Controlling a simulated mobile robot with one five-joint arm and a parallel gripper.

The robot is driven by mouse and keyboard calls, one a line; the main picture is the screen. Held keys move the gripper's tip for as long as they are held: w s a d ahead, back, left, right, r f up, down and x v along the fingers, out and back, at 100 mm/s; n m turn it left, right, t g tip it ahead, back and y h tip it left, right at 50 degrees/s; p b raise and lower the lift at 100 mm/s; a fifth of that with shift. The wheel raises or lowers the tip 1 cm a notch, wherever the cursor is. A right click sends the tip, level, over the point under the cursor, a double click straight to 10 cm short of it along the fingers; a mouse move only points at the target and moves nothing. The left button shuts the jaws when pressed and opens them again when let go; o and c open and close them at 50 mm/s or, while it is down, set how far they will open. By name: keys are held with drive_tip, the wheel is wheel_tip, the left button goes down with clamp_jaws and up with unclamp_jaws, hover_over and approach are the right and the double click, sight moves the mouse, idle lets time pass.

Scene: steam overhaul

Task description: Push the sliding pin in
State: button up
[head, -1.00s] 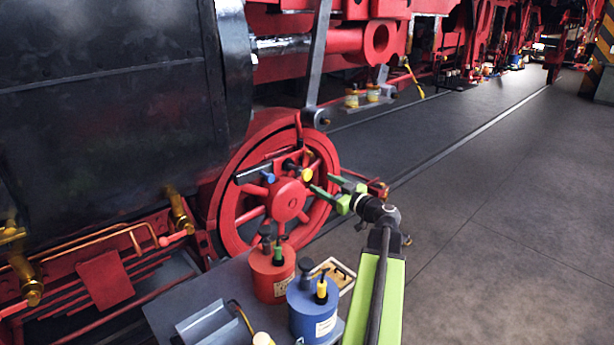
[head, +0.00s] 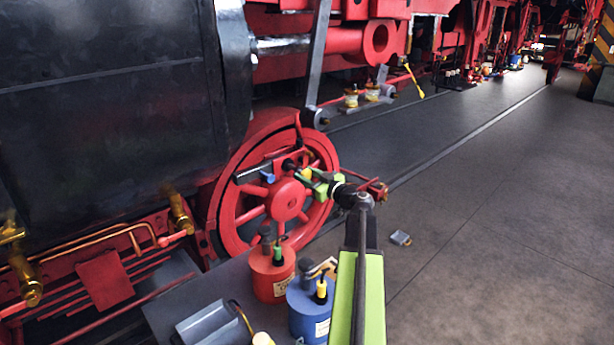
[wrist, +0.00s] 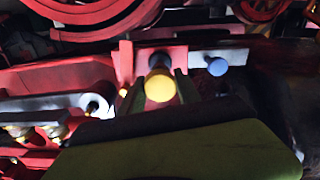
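A yellow round knob (wrist: 160,86) on a dark pin stands out from a red bracket (wrist: 126,62) in the wrist view. It also shows in front of the wheel in the head view (head: 306,172). A blue knob (wrist: 217,67) on a pale bar lies to its right in the wrist view; in the head view it is left of the yellow one (head: 267,177). My gripper (head: 316,184) is at the yellow knob, with one finger on each side. The fingers (wrist: 159,88) stand apart, and I see no clear closing on the knob. Which knob is the sliding pin is not shown.
The red spoked wheel (head: 230,215) stands behind the bracket. A cart (head: 165,310) with a red can (head: 270,283) and a blue can (head: 308,318) stands in front, left of my arm. The floor at right is open.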

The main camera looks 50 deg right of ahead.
sight(300, 171)
clamp_jaws()
drive_tip(key=shift+w, duration=0.1)
drive_tip(key=w, duration=0.5)
drive_tip(key=shift+w+d+r, duration=0.1)
drive_tip(key=shift+d, duration=0.1)
drive_tip(key=shift+o, duration=1.7)
unclamp_jaws()
drive_tip(key=o, duration=0.3)
drive_tip(key=shift+w, duration=0.1)
drive_tip(key=shift+o, duration=0.2)
